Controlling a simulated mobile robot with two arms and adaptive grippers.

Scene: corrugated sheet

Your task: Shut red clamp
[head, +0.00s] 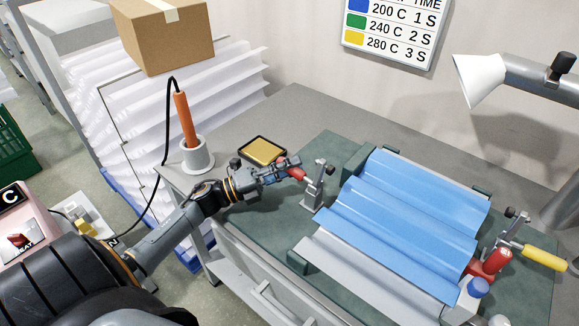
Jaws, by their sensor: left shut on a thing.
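The red clamp (314,194) stands on the green bench mat, just left of the blue corrugated sheet (400,228). Its metal upper part stands up, and its red handle (297,173) points left, away from the sheet. My left gripper (288,170) comes in from the left and is shut on the red handle. Its fingers hide part of the handle. Whether the clamp's tip touches anything is hard to tell, but it looks raised and apart from the sheet. My right gripper is out of view.
A yellow-handled clamp (545,257) and a red-handled item (492,264) are at the sheet's right end. A gold pad in a black tray (262,151) and an orange-handled tool in a grey holder (197,156) lie beyond my left arm. A white lamp (482,80) hangs upper right.

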